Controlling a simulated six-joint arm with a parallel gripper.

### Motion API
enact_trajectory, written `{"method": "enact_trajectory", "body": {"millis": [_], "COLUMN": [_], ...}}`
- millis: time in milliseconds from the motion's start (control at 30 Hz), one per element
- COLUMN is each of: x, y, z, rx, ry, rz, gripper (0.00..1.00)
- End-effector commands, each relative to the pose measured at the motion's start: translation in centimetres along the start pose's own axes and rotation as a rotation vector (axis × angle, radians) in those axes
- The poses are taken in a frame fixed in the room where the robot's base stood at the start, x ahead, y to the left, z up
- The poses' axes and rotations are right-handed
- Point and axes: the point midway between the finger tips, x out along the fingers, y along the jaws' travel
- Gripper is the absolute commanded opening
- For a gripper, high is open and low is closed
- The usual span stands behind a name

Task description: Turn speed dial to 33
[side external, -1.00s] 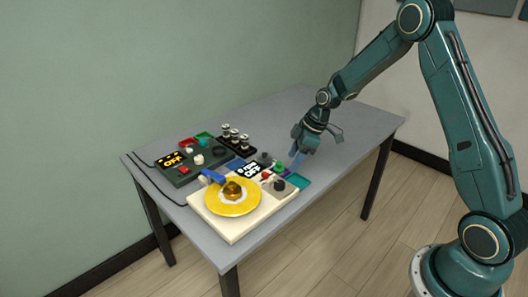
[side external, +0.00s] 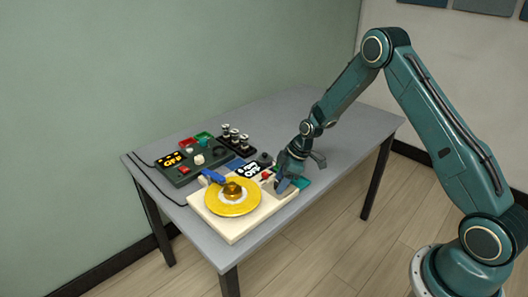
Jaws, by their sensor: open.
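The cream record player (side external: 228,232) stands at the table's front edge with a yellow disc (side external: 225,208) and a brass-coloured piece at its centre. Its small display (side external: 251,170) seems to read OFF. The dark grey dial at that corner is mostly hidden behind my fingers. I cannot tell whether the fingers touch it or stand around it. A red button (side external: 266,175) shows just left of my gripper.
A blue tonearm-like part (side external: 213,176) lies beside the disc. A dark control box (side external: 176,172) with an orange OFF display, red and green trays, and a black rack (side external: 234,142) of small jars stand behind. The back right of the table (side external: 300,105) is clear.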

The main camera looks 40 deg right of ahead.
Motion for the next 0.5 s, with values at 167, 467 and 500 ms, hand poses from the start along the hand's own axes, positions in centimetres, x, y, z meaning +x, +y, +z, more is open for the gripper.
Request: {"method": "enact_trajectory", "body": {"millis": [167,467,500], "x": [-0.01,-0.03,-0.03], "y": [0.00,-0.01,-0.01], "z": [0.00,0.00,0.00], "rx": [0.000,0.000,0.001], "ry": [0.000,0.000,0.000], "rz": [0.000,0.000,0.000], "gripper": [0.53,0.11,0.11]}}
